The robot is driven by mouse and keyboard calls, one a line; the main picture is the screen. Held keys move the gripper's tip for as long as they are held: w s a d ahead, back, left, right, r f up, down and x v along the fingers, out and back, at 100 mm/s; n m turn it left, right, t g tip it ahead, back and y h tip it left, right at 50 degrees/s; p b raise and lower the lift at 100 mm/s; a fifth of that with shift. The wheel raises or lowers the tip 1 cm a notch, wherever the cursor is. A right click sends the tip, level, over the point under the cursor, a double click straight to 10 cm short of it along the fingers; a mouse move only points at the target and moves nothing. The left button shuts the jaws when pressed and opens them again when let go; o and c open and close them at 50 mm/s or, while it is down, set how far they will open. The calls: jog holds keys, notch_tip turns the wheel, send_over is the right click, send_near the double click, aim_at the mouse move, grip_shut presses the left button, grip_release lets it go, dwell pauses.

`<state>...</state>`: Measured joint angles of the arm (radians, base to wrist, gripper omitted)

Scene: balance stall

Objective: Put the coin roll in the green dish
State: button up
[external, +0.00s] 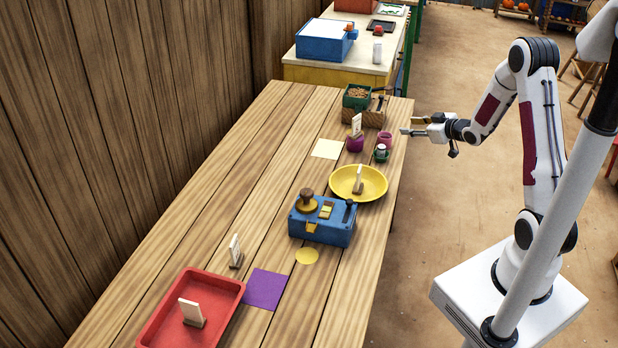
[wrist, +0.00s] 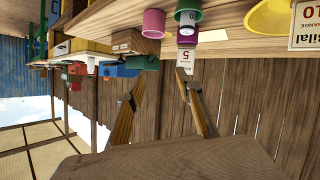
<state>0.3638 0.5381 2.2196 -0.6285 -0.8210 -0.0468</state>
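My gripper (external: 411,126) is open and empty, off the right edge of the table near its far end. Its two spread fingers also show in the wrist view (wrist: 160,110). A small green round dish or cup (external: 381,156) stands near that edge, with a pale grey-and-white piece (external: 381,148) in or on it. The piece also shows in the upside-down wrist view (wrist: 187,29). A square green container (external: 348,102) with brown contents sits by a wooden block farther back. I cannot tell for sure which thing is the coin roll.
A pink cup (external: 385,138) and a purple cup (external: 355,145) with a card stand beside the green dish. A yellow dish (external: 378,190), blue device (external: 335,233) and red tray (external: 165,325) are nearer. The wooden block (external: 376,118) stands behind.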

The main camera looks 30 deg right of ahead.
jog(key=s+a+r+m+g+h, duration=0.2)
jog(key=s+r+m+g+h, duration=0.15)
jog(key=s+r, duration=1.05)
jog(key=s+a+g+y, duration=0.1)
jog(key=s+a, duration=0.3)
jog(key=s, duration=0.8)
jog(key=s+a+m+g+y, duration=0.1)
jog(key=s+a+g, duration=0.2)
jog(key=s, duration=0.9)
jog(key=shift+s+a+r, duration=0.25)
jog(key=shift+s+a, duration=0.15)
jog(key=shift+a, duration=0.6)
